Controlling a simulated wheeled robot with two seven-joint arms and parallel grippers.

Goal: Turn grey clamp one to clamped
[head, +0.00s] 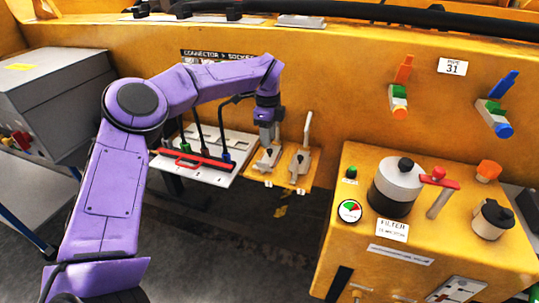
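Two grey toggle clamps stand side by side on a yellow plate (262,177) in the middle of the head view. The left clamp (267,158) is right under my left gripper (269,136), which points down over it. Its handle is largely hidden by the gripper. The right clamp (299,164) has its pale handle (307,129) standing upright. The labels on the plate are too small to read, so I cannot tell which clamp is number one. I cannot tell whether my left gripper's fingers are closed on the left clamp's handle. My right gripper is out of view.
Left of the clamps is a white connector panel (222,179) with dark cables and a red bar (193,160). At right stands a yellow filter box (352,262) with a canister (396,188) and a red-handled valve (439,183). A yellow wall (340,75) runs behind. A grey cabinet (60,92) is far left.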

